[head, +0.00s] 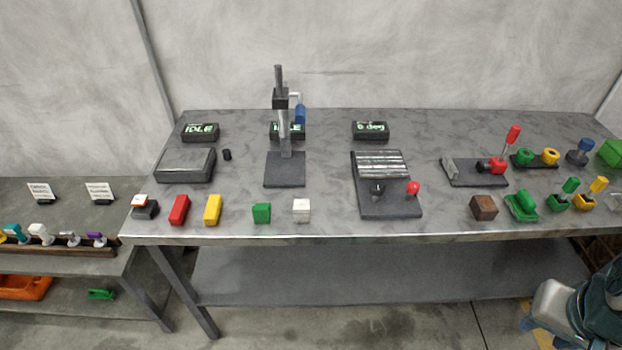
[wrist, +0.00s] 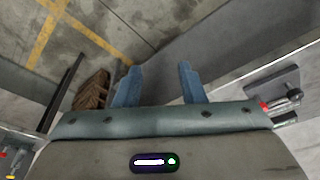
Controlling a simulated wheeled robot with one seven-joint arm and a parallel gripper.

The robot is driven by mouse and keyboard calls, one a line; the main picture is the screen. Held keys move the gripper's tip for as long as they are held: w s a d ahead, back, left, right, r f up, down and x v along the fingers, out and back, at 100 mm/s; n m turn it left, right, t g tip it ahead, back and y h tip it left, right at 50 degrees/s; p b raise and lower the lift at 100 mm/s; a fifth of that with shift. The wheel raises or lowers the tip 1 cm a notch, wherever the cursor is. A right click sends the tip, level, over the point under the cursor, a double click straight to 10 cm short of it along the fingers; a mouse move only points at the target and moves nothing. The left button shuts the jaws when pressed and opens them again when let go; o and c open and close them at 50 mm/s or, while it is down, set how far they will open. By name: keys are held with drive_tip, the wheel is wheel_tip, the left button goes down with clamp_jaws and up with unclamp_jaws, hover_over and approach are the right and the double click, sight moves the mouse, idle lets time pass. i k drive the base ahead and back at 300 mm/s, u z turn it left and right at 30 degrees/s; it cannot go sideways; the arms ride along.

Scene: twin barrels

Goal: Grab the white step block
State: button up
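A small white block (head: 301,210) stands near the front edge of the grey table, in the middle of the head view. It looks like a plain cube with a slightly marked top; I cannot make out a step on it. A green block (head: 262,213) is just left of it, apart from it. My gripper shows in the wrist view (wrist: 158,84), with two blue fingers spread apart and nothing between them. It points toward the floor, away from the white block. In the head view, part of my arm is at the lower right, far from the block.
The grey table (head: 330,228) has a lower shelf. Yellow (head: 213,210) and red (head: 180,210) blocks stand left of the green one. A dark fixture with a red knob (head: 413,188) is to the right of the white block. A post stand (head: 284,170) is behind it.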

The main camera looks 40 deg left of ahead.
sight(301, 207)
drive_tip(key=u, duration=0.75)
drive_tip(key=i, duration=0.6)
drive_tip(key=u, duration=0.6)
drive_tip(key=i, duration=0.45)
